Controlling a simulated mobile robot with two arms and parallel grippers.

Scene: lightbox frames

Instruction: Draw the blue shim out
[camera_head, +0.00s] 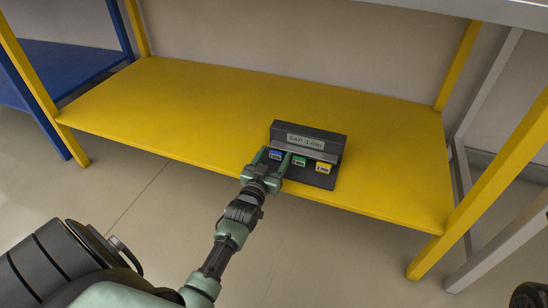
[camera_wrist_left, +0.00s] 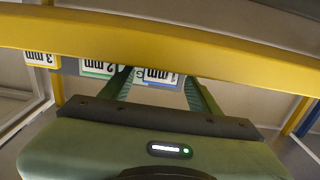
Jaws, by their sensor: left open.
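A dark grey gauge block (camera_head: 309,133) with a "GAP 1 mm" label stands on the yellow shelf. Three labelled shims sit side by side at its front: the blue shim (camera_head: 276,155) at the left, a green one (camera_head: 299,161) in the middle and a yellow one (camera_head: 323,168) at the right. My left gripper (camera_head: 273,158) is open, its fingers on either side of the blue shim. In the left wrist view the labels are upside down, and the blue shim (camera_wrist_left: 160,76) shows between the fingers (camera_wrist_left: 158,84). Whether the fingers touch it I cannot tell. My right gripper is not in view.
The yellow shelf (camera_head: 190,100) is otherwise bare, with free room left and right of the block. Its front edge runs just under my left wrist. Yellow legs (camera_head: 487,182) stand at its corners. A blue shelf (camera_head: 45,72) is at the far left.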

